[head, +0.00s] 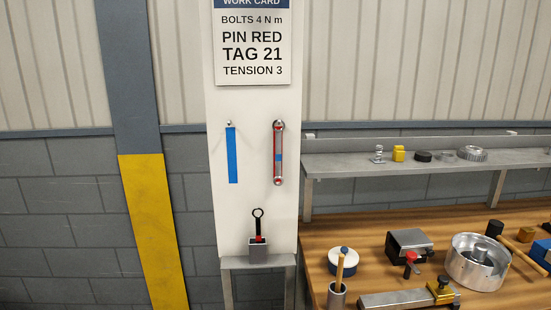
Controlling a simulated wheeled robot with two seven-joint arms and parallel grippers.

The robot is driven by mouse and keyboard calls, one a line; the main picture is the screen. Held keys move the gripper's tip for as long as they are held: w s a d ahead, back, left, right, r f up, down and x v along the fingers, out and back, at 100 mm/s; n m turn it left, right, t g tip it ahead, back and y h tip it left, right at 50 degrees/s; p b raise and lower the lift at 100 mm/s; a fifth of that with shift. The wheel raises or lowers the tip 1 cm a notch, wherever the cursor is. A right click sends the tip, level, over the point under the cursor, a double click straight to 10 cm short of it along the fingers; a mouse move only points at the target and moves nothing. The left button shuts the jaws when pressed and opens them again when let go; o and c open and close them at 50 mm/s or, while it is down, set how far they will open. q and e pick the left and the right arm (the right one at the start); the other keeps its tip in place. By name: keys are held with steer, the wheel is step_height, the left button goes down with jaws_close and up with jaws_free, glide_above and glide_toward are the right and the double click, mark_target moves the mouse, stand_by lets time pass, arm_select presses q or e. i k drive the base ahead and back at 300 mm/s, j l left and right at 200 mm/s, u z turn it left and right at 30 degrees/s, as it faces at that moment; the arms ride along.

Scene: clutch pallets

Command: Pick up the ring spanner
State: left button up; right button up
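A long silver tool with a ring at each end, which looks like the ring spanner (279,143), hangs upright on the white board. It hangs from a peg, with a red outline around it and a blue band at its middle. A black tool with a ring at its top (258,214) and a red part low down stands in a small grey holder (258,251) below; its lower end is hidden. Neither of my grippers is in view.
A blue strip (231,156) hangs left of the spanner. A work card (252,43) is above. The wooden bench (375,262) at right holds a round metal housing (478,275), a vice-like block (409,242), a mallet and a cup with a wooden handle. A shelf (345,165) stands behind.

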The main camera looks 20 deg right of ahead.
mark_target(278, 132)
steer(key=i+j+z, duration=0.15)
steer(key=j, duration=0.2)
steer(key=i+j+z, duration=0.1)
steer(key=j, duration=0.3)
steer(key=i+j+z, duration=0.15)
steer(key=j, duration=0.25)
steer(key=i+j+z, duration=0.15)
steer(key=j, duration=0.25)
steer(key=j+z, duration=0.15)
steer(key=j, duration=0.3)
